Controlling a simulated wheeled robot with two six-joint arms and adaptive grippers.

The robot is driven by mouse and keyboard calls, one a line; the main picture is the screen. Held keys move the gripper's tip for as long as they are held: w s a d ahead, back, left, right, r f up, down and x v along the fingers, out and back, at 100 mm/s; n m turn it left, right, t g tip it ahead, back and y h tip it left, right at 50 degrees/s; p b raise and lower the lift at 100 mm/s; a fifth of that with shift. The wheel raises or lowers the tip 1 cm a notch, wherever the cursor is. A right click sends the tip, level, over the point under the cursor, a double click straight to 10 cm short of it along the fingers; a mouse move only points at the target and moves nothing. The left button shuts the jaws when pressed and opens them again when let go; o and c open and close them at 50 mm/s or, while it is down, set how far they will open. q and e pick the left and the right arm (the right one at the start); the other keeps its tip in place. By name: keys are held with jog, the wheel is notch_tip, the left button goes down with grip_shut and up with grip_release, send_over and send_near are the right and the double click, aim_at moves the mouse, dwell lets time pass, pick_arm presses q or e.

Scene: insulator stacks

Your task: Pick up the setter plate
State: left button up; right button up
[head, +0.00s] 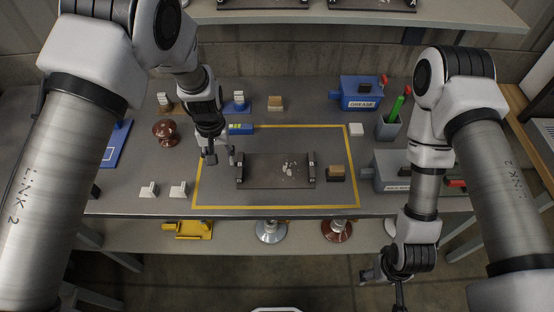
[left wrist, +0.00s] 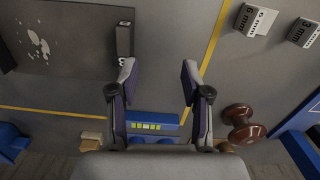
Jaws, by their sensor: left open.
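The setter plate (head: 265,172) is a dark flat plate with pale flecks and an upright dark block at each end. It lies inside the yellow outline on the table. In the left wrist view, the plate (left wrist: 75,55) is at the upper left, with one end block (left wrist: 124,40) close to the left finger. My left gripper (head: 222,160) is open and empty, just left of the plate's left end; its fingers (left wrist: 158,78) are apart in the left wrist view. My right gripper (head: 384,282) hangs low at the right, in front of the table edge; its jaws are unclear.
A blue device with a lit display (head: 240,129) sits behind my left gripper. A brown insulator (head: 166,132) and white blocks (head: 179,189) stand to the left. A wood-topped block (head: 336,173) stands right of the plate. A grey box (head: 392,172) is farther right.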

aim_at(240, 161)
pick_arm(q)
jog(key=shift+m, duration=0.5)
jog(key=d, duration=0.1)
jog(key=w+d, duration=0.1)
jog(key=d, duration=0.3)
jog(key=shift+w+f+p, duration=0.3)
jog(key=shift+a+f, duration=0.15)
jog(key=shift+f, duration=0.05)
jog(key=f+p, duration=0.1)
jog(key=f, duration=0.1)
jog(key=w+f, duration=0.1)
jog(key=f, duration=0.2)
jog(key=shift+p, duration=0.35)
jog(key=shift+f, duration=0.1)
grip_shut()
pick_arm(e)
notch_tip(240, 161, up, 3)
jog(key=shift+w+f, duration=0.1)
